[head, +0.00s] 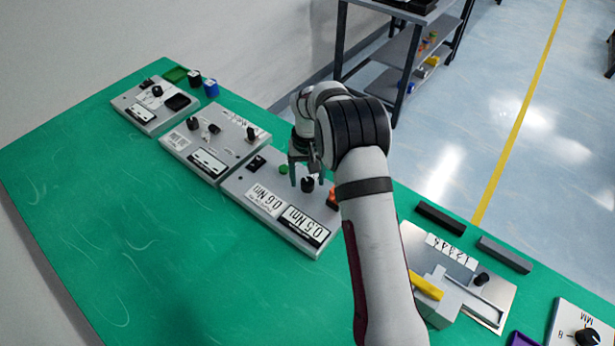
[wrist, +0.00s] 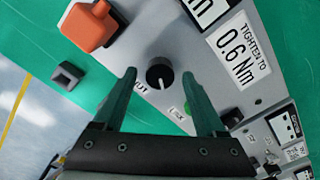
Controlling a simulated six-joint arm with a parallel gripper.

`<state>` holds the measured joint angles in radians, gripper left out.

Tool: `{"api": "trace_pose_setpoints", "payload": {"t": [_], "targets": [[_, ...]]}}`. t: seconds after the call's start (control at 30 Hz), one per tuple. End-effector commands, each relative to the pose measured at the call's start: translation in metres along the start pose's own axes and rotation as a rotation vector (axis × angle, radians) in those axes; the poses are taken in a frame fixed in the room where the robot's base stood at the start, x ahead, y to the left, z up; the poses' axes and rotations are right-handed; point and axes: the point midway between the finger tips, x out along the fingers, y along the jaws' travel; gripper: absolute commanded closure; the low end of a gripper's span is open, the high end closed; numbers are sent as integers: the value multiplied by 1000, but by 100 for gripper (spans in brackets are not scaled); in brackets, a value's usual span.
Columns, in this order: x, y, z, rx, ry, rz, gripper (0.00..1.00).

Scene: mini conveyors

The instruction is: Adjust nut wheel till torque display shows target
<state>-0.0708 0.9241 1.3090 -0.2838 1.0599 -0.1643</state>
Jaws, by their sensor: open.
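The torque panel (head: 236,184) is a grey box on the green table. Its black nut wheel (head: 307,185) has a white pointer mark and is labelled NUT; it also shows in the wrist view (wrist: 159,74). The display (head: 303,224) reads 0.5 Nm. The target label (head: 266,199) reads "TIGHTEN TO 0.6 Nm", clearest in the wrist view (wrist: 238,52). My gripper (head: 307,178) is open over the panel. In the wrist view my gripper's fingertips (wrist: 159,81) lie on either side of the wheel with gaps; I cannot tell how deep they reach.
An orange block-like part (wrist: 89,27) sits on the panel beside the wheel. A green button (head: 283,169) and a black knob (head: 257,164) are on its other side. More grey panels (head: 213,140) stand further left. The table's left front (head: 110,230) is clear.

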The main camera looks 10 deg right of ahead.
Motion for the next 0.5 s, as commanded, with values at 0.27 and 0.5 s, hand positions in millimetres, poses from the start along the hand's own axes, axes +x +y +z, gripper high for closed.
{"api": "trace_pose_setpoints", "payload": {"t": [0.27, 0.5], "targets": [[4, 0, 0, 1, -1, 0, 27], [4, 0, 0, 1, 0, 0, 63]]}}
